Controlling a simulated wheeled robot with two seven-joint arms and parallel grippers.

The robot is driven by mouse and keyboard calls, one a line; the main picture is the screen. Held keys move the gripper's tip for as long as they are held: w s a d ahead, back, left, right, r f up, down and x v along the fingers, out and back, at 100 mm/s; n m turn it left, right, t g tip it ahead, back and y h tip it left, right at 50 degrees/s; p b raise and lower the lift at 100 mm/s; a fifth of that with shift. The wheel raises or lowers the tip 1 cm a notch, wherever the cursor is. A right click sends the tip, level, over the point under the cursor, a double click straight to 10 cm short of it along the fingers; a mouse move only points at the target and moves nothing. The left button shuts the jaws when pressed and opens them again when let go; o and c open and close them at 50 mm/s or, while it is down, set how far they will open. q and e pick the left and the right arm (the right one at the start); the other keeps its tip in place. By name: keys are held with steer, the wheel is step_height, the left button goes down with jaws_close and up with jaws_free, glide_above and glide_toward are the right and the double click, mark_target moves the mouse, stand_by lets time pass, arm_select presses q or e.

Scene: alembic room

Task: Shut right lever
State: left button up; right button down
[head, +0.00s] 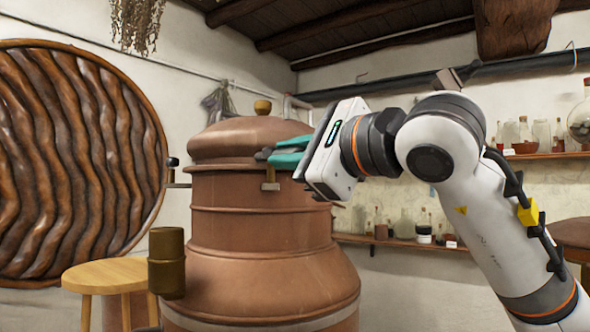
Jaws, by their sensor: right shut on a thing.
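The large copper vessel (262,215) stands in the middle, with a domed lid on top. A small metal bracket (270,186) sticks out from its upper front, just below my right fingertips. I take it as part of the right lever, whose handle is mostly hidden by the fingers. My right gripper (268,155) has teal fingers and reaches in from the right; it is shut on the right lever. A second lever with a dark knob (172,162) stands out at the vessel's left side. My left gripper is not in view.
A round wooden stool (108,275) and a dark brassy cylinder (167,262) stand at the front left. A big ribbed wooden disc (75,165) is on the left. Wall shelves (390,241) with bottles are behind my right arm. A small bowl-like knob (263,107) tops the vessel.

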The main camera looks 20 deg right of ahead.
steer(key=shift+s+a+f+m+t+h+b, duration=0.1)
steer(key=shift+a+m+t+h+b, duration=0.3)
steer(key=shift+m+h, duration=1)
steer(key=shift+a+r+m+t+h+b, duration=0.15)
steer(key=shift+a+m+h+b, duration=0.4)
steer(key=shift+h, duration=1.4)
steer(key=shift+s+a+f+m+t+h+b, duration=0.2)
steer(key=shift+m+h+b, duration=0.45)
steer(key=shift+m+h, duration=0.85)
steer(key=shift+w+h, duration=0.15)
steer(key=shift+h, duration=0.2)
steer(key=c, duration=1.4)
jaws_free()
